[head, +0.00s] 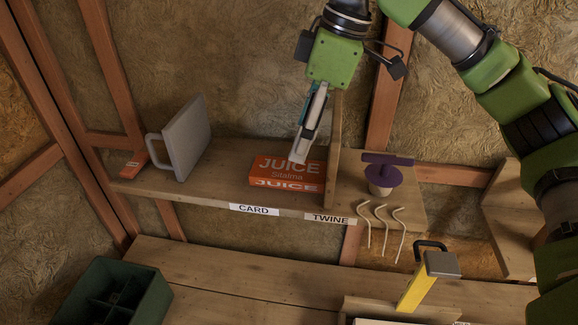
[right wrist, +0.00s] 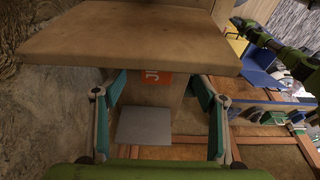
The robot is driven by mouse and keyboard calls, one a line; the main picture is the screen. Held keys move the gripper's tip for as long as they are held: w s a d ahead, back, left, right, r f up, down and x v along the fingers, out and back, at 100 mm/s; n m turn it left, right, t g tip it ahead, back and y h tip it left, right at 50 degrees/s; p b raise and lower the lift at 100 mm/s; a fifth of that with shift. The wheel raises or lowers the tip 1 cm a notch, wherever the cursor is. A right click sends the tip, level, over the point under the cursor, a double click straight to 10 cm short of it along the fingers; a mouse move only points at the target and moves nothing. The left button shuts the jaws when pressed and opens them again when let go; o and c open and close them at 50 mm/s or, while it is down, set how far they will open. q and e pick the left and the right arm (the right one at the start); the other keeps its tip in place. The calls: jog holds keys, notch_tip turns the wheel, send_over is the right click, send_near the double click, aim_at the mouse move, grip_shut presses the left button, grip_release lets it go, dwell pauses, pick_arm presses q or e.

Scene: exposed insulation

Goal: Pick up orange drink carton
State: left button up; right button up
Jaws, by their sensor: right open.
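The orange juice carton (head: 289,184) lies on its long side on the wooden shelf, left of an upright divider board. My right gripper (head: 304,150) reaches down from above at the carton's right end, close to the divider; contact cannot be told. In the right wrist view its fingers (right wrist: 160,115) are spread wide, with a small orange patch of the carton (right wrist: 153,77) showing between them below a wooden board. The board hides most of the carton. A green arm at that view's upper right ends in a small dark tip, probably my left gripper (right wrist: 243,27), too small to read.
The divider (head: 334,145) stands tight beside the carton. A grey panel with a handle (head: 190,140) stands at the shelf's left. A green crate (head: 105,290) and yellow tool (head: 418,288) are below.

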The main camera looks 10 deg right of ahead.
aim_at(290, 169)
jog(key=shift+x, duration=1.15)
jog(key=shift+w+f, duration=0.25)
jog(key=shift+f, duration=0.05)
jog(key=shift+w+f+p, duration=0.1)
jog(key=shift+f+p, duration=0.15)
jog(key=shift+p, duration=0.25)
jog(key=p+x, duration=0.2)
jog(key=x, duration=0.1)
jog(key=shift+a+f, duration=0.1)
jog(key=shift+a, duration=0.05)
jog(key=shift+a+f, duration=0.15)
jog(key=shift+f, duration=0.5)
jog(key=shift+w+f, duration=0.1)
jog(key=c, duration=1)
